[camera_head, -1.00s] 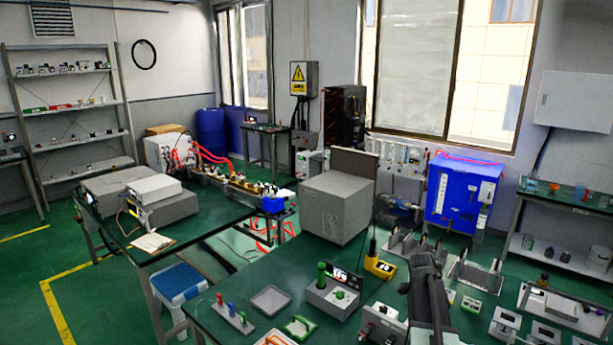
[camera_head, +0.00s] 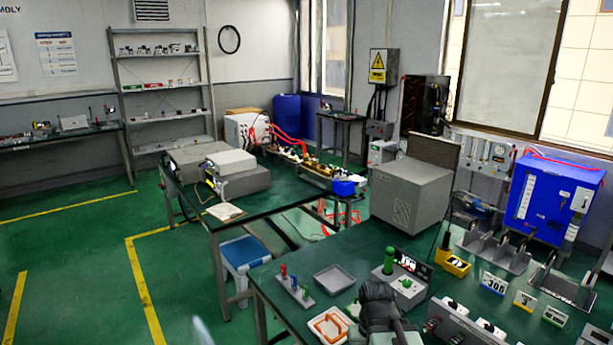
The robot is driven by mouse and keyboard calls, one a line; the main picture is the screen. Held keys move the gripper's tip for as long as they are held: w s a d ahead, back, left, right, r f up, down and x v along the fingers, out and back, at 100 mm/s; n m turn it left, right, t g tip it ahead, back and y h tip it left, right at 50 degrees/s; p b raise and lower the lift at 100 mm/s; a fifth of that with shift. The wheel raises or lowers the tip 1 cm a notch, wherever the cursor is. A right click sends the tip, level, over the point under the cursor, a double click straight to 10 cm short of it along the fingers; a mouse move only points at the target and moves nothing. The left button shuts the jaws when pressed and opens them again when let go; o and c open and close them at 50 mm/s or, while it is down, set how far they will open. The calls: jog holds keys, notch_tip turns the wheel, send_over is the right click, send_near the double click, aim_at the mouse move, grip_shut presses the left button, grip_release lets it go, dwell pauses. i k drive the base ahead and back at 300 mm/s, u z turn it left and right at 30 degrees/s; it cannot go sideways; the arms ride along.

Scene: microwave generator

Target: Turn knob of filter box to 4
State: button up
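No label marks a filter box, so I cannot tell which box it is. A small grey box (camera_head: 405,284) with an upright green handle (camera_head: 389,261), a small green knob and a dark display stands on the near green table. The knob settings are too small to read. My gripper (camera_head: 378,296) is dark, at the bottom centre, in front of the grey box in the picture. Its fingers cannot be made out.
A large grey cabinet (camera_head: 411,196) stands behind the small box. A yellow meter (camera_head: 456,266) and number cards (camera_head: 493,283) are to the right. The floor at left is open.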

aim_at(453, 304)
jog(key=z, duration=3.2)
jog(key=k, duration=2.3)
jog(key=u, duration=1.45)
jog(key=i, duration=1.05)
jog(key=z, duration=0.05)
